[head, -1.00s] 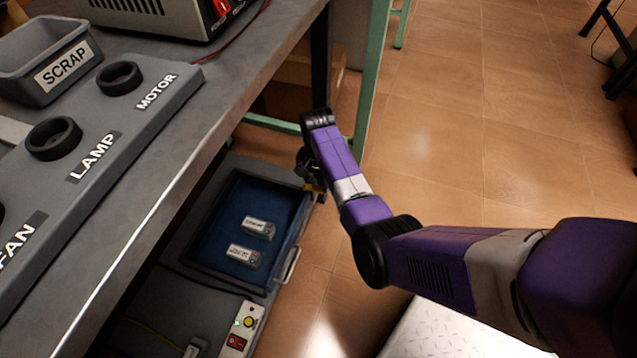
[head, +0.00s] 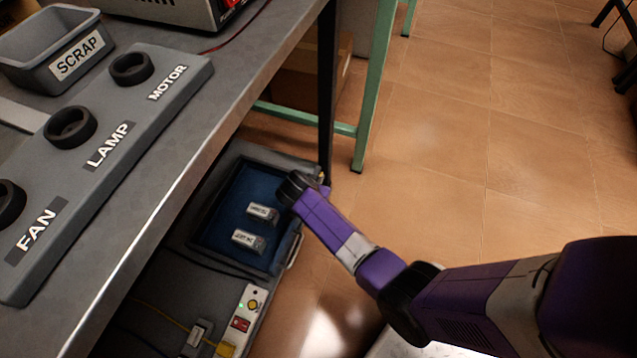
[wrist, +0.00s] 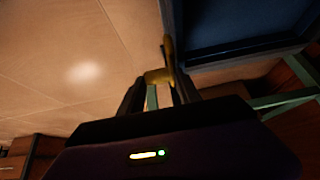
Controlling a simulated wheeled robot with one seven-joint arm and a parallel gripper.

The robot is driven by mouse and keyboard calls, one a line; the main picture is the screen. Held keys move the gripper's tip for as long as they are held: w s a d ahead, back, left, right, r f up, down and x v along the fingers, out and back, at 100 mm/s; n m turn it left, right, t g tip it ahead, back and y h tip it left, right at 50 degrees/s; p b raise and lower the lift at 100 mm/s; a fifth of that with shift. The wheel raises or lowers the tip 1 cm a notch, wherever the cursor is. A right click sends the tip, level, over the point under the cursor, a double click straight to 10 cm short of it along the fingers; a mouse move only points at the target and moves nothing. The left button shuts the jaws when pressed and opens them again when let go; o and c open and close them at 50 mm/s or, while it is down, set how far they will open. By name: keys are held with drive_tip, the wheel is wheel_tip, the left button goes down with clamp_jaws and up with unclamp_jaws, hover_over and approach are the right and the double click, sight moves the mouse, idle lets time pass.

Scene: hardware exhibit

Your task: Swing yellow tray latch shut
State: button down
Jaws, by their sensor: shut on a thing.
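The yellow latch (wrist: 158,76) shows in the wrist view at the corner of the blue tray (wrist: 245,46). My gripper (wrist: 160,88) is shut on the latch, with one dark finger on each side of it. In the head view the blue tray (head: 238,186) sits in a grey unit under the bench. My wrist covers the tray's far right corner there, so my fingers and most of the latch are hidden. I cannot tell how far the latch is turned.
Two labelled light blocks (head: 263,213) lie in the tray. A panel with a red switch (head: 241,324) stands at its near end. The bench edge (head: 190,172) overhangs on the left. A green bench leg (head: 372,95) stands beyond.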

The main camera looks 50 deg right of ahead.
drive_tip(key=f, duration=0.1)
drive_tip(key=s+f+b, duration=0.1)
drive_tip(key=a+f, duration=0.1)
drive_tip(key=shift+s+f, duration=0.3)
drive_tip(key=shift+f, duration=0.1)
drive_tip(key=shift+w+a+f+b, duration=0.1)
drive_tip(key=shift+w+a+b, duration=0.15)
drive_tip(key=shift+b, duration=0.05)
idle(0.7)
drive_tip(key=c, duration=1)
unclamp_jaws()
drive_tip(key=shift+o, duration=0.2)
drive_tip(key=p+v, duration=0.8)
drive_tip(key=v, duration=0.2)
drive_tip(key=shift+w+d, duration=0.2)
drive_tip(key=shift+w, duration=0.15)
